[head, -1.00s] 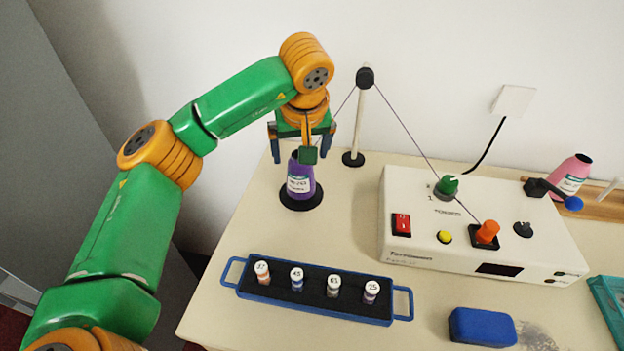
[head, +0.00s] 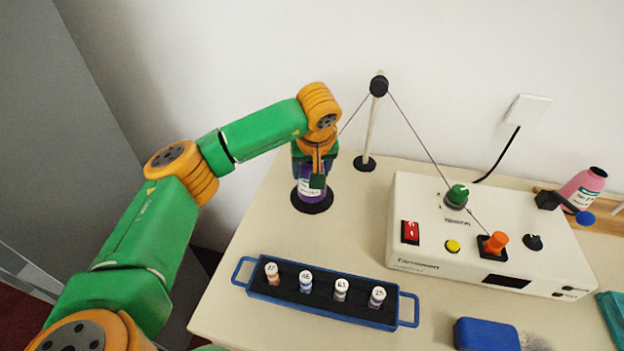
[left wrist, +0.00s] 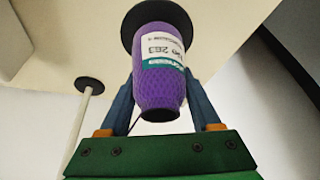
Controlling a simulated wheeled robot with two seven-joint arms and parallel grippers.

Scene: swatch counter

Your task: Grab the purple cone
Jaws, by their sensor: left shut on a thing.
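The purple cone (head: 309,187) with a white and green label stands upright on a round black base (head: 312,202) at the back left of the counter. My left gripper (head: 315,178) is over it from above, its jaws shut around the cone. In the left wrist view the purple cone (left wrist: 160,92) sits between the two blue fingers of my left gripper (left wrist: 162,100), with the black base (left wrist: 130,25) beyond it. A thread runs from near the cone over a black guide on a post (head: 373,125). My right gripper is not in view.
A white tension device (head: 420,250) with knobs stands to the right. A blue tray (head: 245,275) with several labelled vials lies in front. A pink cone (head: 580,188) rests at the far right. A blue block (head: 487,334) is at the front. The counter left of the tray is clear.

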